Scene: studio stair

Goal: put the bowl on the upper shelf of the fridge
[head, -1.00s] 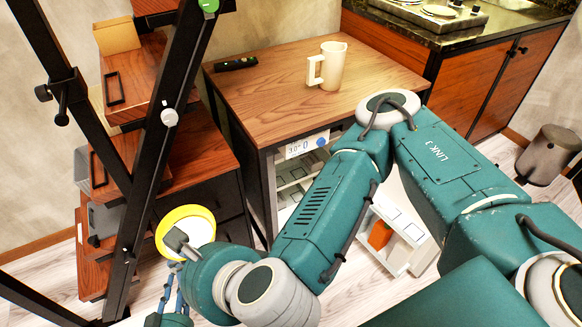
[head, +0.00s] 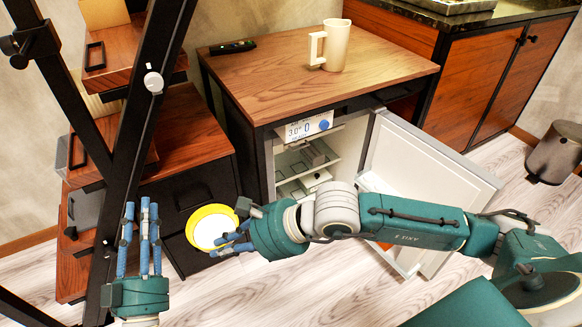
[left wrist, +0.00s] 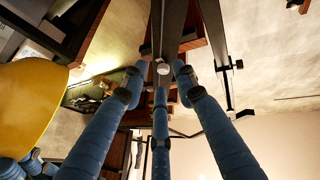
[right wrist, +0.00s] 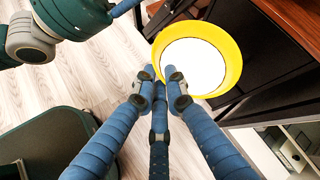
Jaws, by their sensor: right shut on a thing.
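The yellow bowl (head: 192,232) with a white inside is held by its rim in my right gripper (head: 238,238), left of the fridge and in front of a dark drawer unit. The right wrist view shows the bowl (right wrist: 232,50) beyond the fingertips (right wrist: 162,88); the left wrist view shows part of it (left wrist: 30,105). My left gripper (head: 142,215) is open and empty, fingers up, left of the bowl. The fridge (head: 266,170) stands under the wooden top with its door (head: 430,165) open to the right. Its upper shelf (head: 318,160) is visible; my right arm hides part of the lower inside.
A beige mug (head: 336,45) and a dark remote-like object (head: 232,47) stand on the wooden top (head: 290,75). A black-framed stair (head: 140,110) rises on the left, close to my left gripper. A bin (head: 553,155) stands far right.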

